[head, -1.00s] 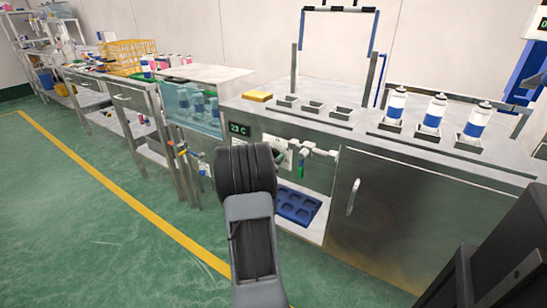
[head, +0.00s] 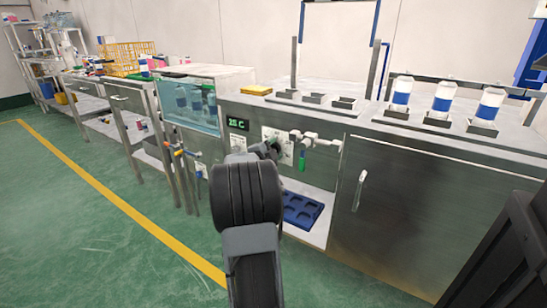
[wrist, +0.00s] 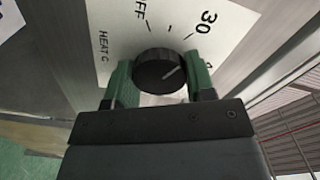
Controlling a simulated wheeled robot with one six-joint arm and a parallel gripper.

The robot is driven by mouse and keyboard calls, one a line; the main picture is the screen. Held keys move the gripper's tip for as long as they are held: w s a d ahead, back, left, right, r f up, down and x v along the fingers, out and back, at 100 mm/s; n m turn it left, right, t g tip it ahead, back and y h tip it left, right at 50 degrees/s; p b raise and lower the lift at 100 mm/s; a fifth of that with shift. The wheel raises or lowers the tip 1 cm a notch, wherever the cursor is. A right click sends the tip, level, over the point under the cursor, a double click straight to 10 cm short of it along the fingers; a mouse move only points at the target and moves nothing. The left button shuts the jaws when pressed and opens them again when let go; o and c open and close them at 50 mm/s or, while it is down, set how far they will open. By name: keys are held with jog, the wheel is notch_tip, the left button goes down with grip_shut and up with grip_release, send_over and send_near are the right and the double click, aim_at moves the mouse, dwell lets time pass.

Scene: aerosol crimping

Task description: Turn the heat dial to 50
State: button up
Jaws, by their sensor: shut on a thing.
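The heat dial (wrist: 158,70) is a round black knob with a white pointer line, on a white plate marked OFF, 30 and HEAT C (wrist: 110,40). My gripper (wrist: 160,80) has its two green fingers on either side of the dial and is shut on it. The pointer line slants up and to the right; I cannot tell its exact value. In the head view my gripper (head: 270,150) is at the front panel, and my arm hides most of the dial. The green display (head: 237,124) seems to read 25 C.
A white pipe fitting with a green handle (head: 303,158) juts out right of the dial. A blue tray (head: 302,210) lies on the shelf below. Blue-and-white cans (head: 443,97) stand in holders on the counter. Green floor (head: 120,235) is open at the left.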

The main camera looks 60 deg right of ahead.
jog(key=m+b, duration=0.1)
jog(key=m, duration=0.1)
jog(key=shift+f+m+b, duration=0.2)
jog(key=shift+m+b, duration=0.2)
jog(key=m, duration=0.2)
jog(key=shift+m+b, duration=0.3)
jog(key=shift+m, duration=0.1)
jog(key=m, duration=1.2)
jog(key=shift+m, duration=0.3)
jog(key=m, duration=0.6)
jog(key=shift+w, duration=0.1)
jog(key=shift+m, duration=0.3)
jog(key=o, duration=0.9)
jog(key=shift+a, duration=0.15)
